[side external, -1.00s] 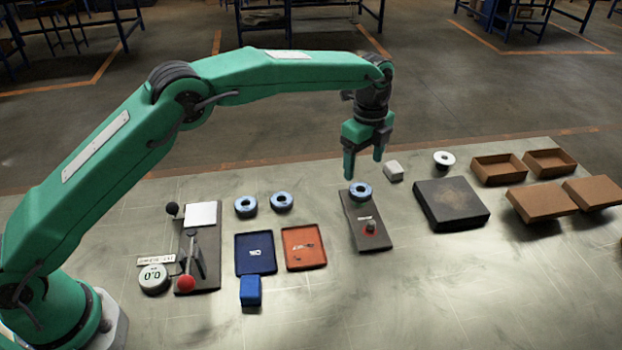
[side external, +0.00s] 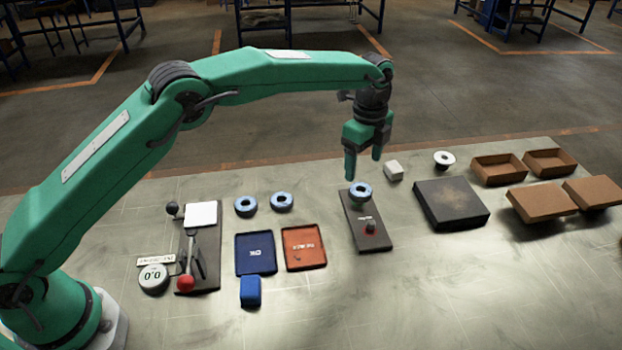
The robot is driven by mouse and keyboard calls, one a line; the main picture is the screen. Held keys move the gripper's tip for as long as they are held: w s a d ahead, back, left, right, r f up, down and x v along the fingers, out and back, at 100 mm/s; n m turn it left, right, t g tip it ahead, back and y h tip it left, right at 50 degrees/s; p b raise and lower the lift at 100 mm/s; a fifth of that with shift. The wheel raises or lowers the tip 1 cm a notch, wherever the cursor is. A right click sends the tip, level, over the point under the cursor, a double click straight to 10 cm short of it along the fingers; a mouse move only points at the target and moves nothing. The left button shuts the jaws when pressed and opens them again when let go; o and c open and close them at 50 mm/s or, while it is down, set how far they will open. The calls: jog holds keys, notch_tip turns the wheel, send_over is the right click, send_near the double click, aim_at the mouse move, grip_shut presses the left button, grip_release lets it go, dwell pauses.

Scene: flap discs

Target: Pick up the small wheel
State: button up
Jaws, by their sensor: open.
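My gripper (side external: 363,168) is open and empty, with its fingers pointing down. It is just above a blue ring-shaped wheel (side external: 360,191) that sits raised at the far end of a dark narrow plate (side external: 367,222). I cannot tell whether the fingers reach down beside this wheel. Two similar blue wheels lie on the table to the left, one at the left (side external: 245,206) and one at the right (side external: 282,201). A white disc with a dark centre (side external: 444,159) stands farther right. The picture does not make clear which one is the small wheel.
A blue tray (side external: 242,265) and an orange tray (side external: 304,265) lie left of the plate. A blue block (side external: 250,291) is in front. The front table is clear.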

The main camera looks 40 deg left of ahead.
aim_at(360, 184)
jog(key=n, duration=1.1)
jog(key=shift+s+r, duration=0.1)
jog(key=shift+r, duration=0.15)
jog(key=shift+a+f, duration=0.1)
jog(key=shift+f, duration=3.8)
jog(key=c, duration=1.2)
jog(key=shift+r, duration=0.15)
